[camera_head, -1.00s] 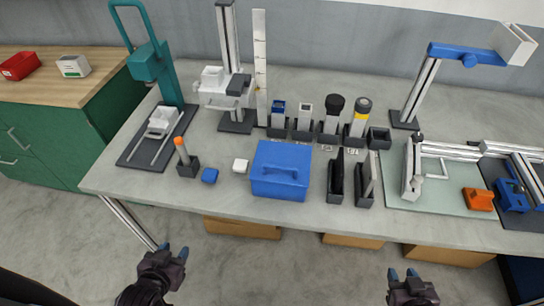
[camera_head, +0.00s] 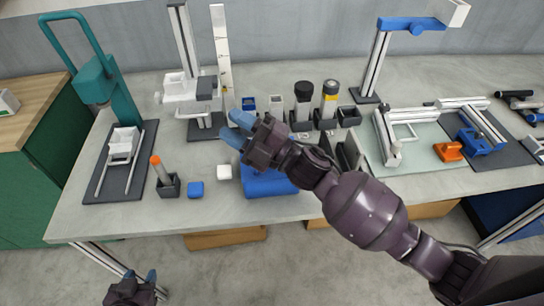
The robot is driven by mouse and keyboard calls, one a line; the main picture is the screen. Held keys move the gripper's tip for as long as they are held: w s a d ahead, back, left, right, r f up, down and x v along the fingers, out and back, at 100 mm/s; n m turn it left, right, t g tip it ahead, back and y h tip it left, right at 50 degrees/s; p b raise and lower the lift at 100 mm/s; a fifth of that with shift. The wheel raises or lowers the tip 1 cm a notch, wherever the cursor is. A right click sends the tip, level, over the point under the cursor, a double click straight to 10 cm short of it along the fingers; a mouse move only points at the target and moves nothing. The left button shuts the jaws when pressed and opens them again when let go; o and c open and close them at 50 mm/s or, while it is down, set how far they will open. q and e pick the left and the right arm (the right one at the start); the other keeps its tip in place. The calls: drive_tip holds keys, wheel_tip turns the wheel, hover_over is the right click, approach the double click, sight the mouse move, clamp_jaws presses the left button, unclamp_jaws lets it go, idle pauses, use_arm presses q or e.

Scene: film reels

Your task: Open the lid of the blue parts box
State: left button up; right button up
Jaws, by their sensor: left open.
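The blue parts box (camera_head: 268,187) stands near the front edge of the grey bench, left of centre. Its lower front shows, but my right arm and gripper hide most of its lid and handle. My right gripper (camera_head: 235,129) is over the box's back left area, its two blue fingertips apart and pointing left, with nothing seen between them. I cannot tell whether it touches the lid. My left gripper (camera_head: 138,278) is open and empty, low in front of the bench at the bottom left.
An orange-tipped tool stands in a dark holder (camera_head: 168,186). Behind are a white stand (camera_head: 190,87) and several dark holders. A green mat (camera_head: 415,158) with fixtures lies right.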

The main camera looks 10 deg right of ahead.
drive_tip(key=s+a+f+n+g+h+b, duration=0.1)
drive_tip(key=s+a+n+g+h, duration=0.25)
drive_tip(key=n+g, duration=0.65)
drive_tip(key=s+a+f+n+g+h, duration=0.25)
drive_tip(key=n+g+h, duration=0.35)
drive_tip(key=n, duration=0.6)
drive_tip(key=w+d+r+n+t+h+b, duration=0.15)
drive_tip(key=w+d+n+t+h, duration=0.3)
drive_tip(key=w+d+h, duration=0.8)
drive_tip(key=shift+n+g+y, duration=0.25)
drive_tip(key=shift+g+y, duration=0.2)
drive_tip(key=shift+y, duration=0.45)
drive_tip(key=s+f, duration=0.1)
drive_tip(key=f, duration=0.2)
drive_tip(key=s+f, duration=0.1)
drive_tip(key=f, duration=0.3)
drive_tip(key=s+d+f, duration=0.1)
drive_tip(key=s+f, duration=0.1)
drive_tip(key=f, duration=0.1)
drive_tip(key=shift+f+p, duration=0.35)
drive_tip(key=shift+f, duration=0.05)
clamp_jaws()
